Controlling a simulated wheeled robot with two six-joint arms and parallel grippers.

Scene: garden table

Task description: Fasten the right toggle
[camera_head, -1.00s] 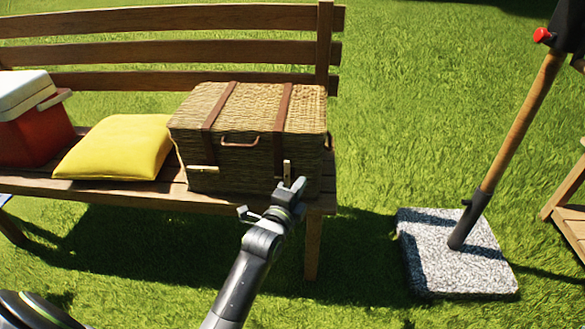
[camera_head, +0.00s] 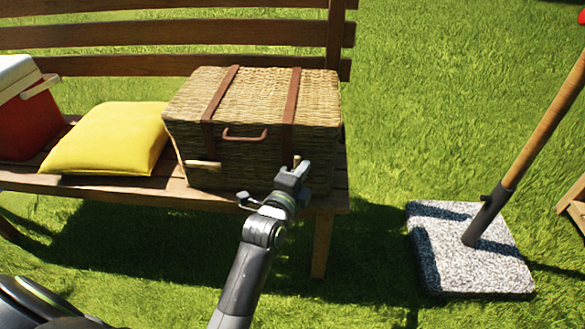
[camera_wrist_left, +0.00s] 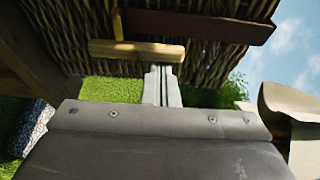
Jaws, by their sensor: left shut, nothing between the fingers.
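The wicker basket (camera_head: 250,105) stands closed on the bench, with two brown straps over its lid. The left toggle (camera_head: 203,165) is a pale wooden bar lying level across the front. The right toggle (camera_head: 297,161) is upright, in line with the right strap (camera_head: 291,97); my left gripper (camera_head: 291,176) hides its lower part. In the left wrist view the right toggle (camera_wrist_left: 135,51) runs parallel to the brown strap (camera_wrist_left: 200,27). The shut, empty fingertips (camera_wrist_left: 162,70) are right at its edge; I cannot tell if they touch. My right gripper is not in view.
A yellow cushion (camera_head: 108,138) and a red cooler (camera_head: 27,122) are left of the basket on the wooden bench (camera_head: 95,186). A stone base (camera_head: 470,252) with a pole stands on the grass at the right. Grass between bench and base is free.

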